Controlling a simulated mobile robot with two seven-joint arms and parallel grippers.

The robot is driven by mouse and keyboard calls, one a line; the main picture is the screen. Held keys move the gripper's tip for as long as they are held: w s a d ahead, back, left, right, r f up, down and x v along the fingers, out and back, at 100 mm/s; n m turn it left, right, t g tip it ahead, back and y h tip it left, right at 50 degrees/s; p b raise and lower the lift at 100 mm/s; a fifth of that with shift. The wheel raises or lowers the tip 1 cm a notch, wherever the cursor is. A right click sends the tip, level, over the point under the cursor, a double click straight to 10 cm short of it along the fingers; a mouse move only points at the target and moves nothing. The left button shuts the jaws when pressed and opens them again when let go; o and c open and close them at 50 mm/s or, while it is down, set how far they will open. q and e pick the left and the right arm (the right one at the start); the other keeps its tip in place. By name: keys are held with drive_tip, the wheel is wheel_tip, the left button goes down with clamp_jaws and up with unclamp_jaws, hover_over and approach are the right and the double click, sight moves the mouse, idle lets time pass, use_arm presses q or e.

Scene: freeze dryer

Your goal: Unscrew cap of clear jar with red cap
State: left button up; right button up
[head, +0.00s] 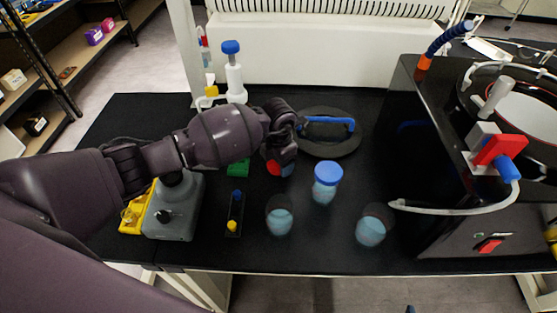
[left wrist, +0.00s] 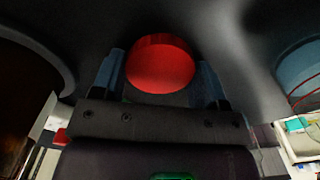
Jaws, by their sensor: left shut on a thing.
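The red cap (head: 273,167) shows at the end of my left gripper (head: 282,167) in the head view, above the black table. In the left wrist view the red cap (left wrist: 160,64) sits between the two blue fingers of my left gripper (left wrist: 159,80), which is shut on it.
A blue-capped jar (head: 325,187) and two uncapped jars, left (head: 279,218) and right (head: 372,228), stand nearby. A round black lid with a blue handle (head: 330,148) lies behind. A grey device (head: 174,207) is at left; the black freeze dryer (head: 420,170) is at right.

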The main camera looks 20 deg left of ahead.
use_arm(q)
drive_tip(key=o, duration=0.9)
drive_tip(key=shift+o, duration=1.2)
use_arm(e)
drive_tip(key=shift+s+d+f, duration=0.1)
drive_tip(key=shift+s+f, duration=0.2)
drive_tip(key=shift+s, duration=0.2)
drive_tip(key=shift+w, duration=0.2)
